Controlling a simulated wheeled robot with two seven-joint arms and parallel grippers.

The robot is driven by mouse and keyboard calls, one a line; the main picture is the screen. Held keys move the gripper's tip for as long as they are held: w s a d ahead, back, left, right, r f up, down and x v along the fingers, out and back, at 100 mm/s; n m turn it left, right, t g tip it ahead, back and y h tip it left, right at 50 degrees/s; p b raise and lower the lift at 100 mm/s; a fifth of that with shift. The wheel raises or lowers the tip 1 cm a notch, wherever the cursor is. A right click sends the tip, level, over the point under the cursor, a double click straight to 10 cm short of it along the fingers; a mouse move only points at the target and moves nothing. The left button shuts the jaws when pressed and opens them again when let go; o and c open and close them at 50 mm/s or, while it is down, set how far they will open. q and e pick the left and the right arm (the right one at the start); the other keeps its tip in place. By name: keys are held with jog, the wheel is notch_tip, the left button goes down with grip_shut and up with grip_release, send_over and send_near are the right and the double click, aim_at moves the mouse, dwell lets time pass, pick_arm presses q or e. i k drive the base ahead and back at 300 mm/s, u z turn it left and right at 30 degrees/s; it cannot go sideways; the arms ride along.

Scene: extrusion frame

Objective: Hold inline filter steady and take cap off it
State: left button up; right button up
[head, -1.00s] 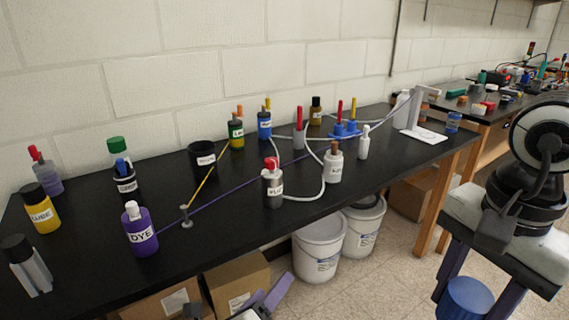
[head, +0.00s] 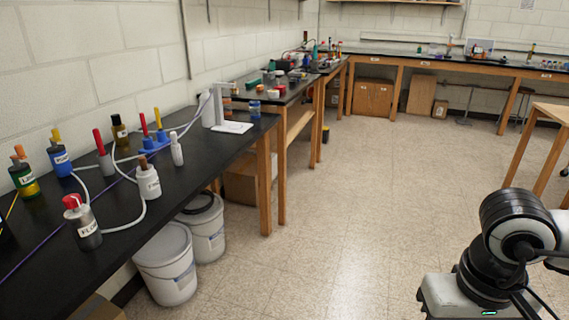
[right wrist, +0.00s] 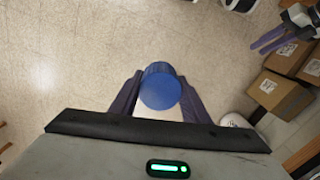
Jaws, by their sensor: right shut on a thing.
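A blue cylinder (right wrist: 160,88) with a flat round end sits between the two purple fingers of my right gripper (right wrist: 160,80) in the right wrist view. The gripper is shut on it, and it is held above the floor, clear of the bench. I cannot tell whether it is the inline filter, the cap or both, as its far side is hidden. My left gripper (right wrist: 264,44) is at the upper right of that view, with its two purple fingers apart and nothing between them. In the head view, only my right arm shows; neither gripper does.
The black bench (head: 205,172) carries several bottles, a blue stand (head: 155,143) and a white stand (head: 212,108). Two white buckets (head: 165,268) stand beneath it. Cardboard boxes (right wrist: 279,92) lie at the right of the wrist view. The floor (head: 345,190) ahead is open.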

aim_at(148, 180)
jog(key=z, duration=0.3)
jog(key=i, duration=1.6)
jog(key=u, duration=2.55)
